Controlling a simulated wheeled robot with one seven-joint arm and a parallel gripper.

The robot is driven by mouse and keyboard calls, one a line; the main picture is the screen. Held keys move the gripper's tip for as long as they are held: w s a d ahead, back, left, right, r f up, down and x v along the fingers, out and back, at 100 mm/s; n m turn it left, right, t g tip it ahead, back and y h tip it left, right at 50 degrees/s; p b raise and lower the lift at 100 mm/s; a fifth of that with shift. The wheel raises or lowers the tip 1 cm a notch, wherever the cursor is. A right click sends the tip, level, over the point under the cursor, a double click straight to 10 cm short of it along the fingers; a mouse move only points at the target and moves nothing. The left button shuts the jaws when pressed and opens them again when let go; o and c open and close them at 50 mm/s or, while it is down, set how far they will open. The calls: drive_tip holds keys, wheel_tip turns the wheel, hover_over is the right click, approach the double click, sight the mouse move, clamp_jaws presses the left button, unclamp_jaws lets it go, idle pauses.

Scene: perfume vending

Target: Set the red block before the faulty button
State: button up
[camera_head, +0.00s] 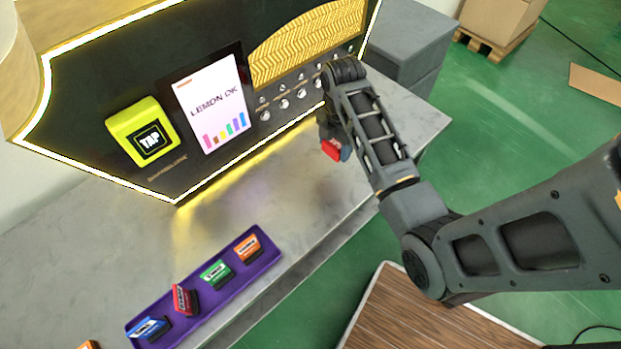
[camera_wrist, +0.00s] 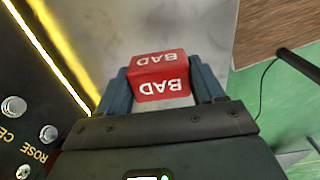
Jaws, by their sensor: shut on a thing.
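A red block with white "BAD" lettering shows in the wrist view (camera_wrist: 162,84), held between the two blue fingers of my gripper (camera_wrist: 163,88). In the head view the red block (camera_head: 331,149) shows under my gripper (camera_head: 333,145), near the right end of the black vending panel. A row of round silver buttons (camera_head: 284,104) runs along the panel, with small labels. The buttons at the right end are partly hidden by my arm. Some silver buttons (camera_wrist: 14,107) show at the left of the wrist view, with a "ROSE" label. I cannot tell which button is faulty.
A purple tray (camera_head: 213,301) with several coloured labelled blocks lies at the counter's front left. The panel carries a yellow TAP reader (camera_head: 143,131) and a screen reading "LEMON OK" (camera_head: 211,101). The grey counter (camera_head: 290,190) is clear between tray and block.

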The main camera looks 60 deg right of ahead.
hover_over(314, 185)
drive_tip(key=f, duration=0.4)
drive_tip(key=shift+d, duration=0.2)
drive_tip(key=shift+a+f, duration=0.1)
drive_tip(key=shift+f, duration=2.05)
drive_tip(key=o, duration=1.1)
drive_tip(key=shift+f, duration=0.1)
